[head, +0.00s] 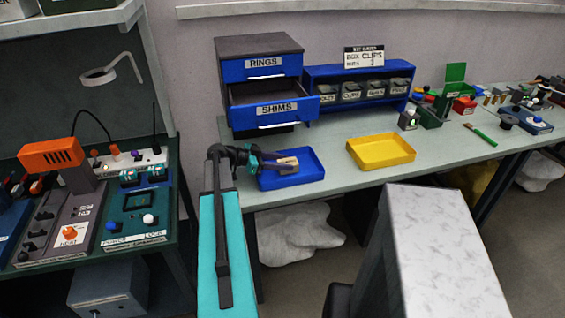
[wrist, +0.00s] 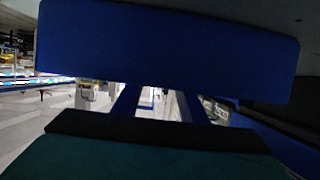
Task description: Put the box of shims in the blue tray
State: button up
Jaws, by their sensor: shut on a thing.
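My gripper (head: 272,163) is shut on a small tan box (head: 288,163), taken to be the box of shims; no label can be read on it. The blue tray (head: 293,182) lies on the bench near its left front edge. In the head view the box and gripper are over the tray; how high they are above its floor I cannot tell. The arm hides the tray's left side. In the wrist view a broad blue surface (wrist: 168,45) fills the top; I cannot tell what it is. The box is not clear there.
The SHIMS drawer (head: 270,109) stands pulled out behind the tray, below the shut RINGS drawer (head: 262,66). A yellow tray (head: 381,151) lies to the right, with bare bench between. A blue rack (head: 312,94) with several labelled bins stands at the back.

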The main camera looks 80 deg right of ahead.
jog(key=shift+f, duration=0.25)
jog(key=shift+f, duration=0.1)
jog(key=o, duration=1.1)
jog(key=b+v, duration=0.4)
jog(key=v, duration=0.6)
jog(key=shift+w, duration=0.25)
jog(key=shift+v, duration=0.8)
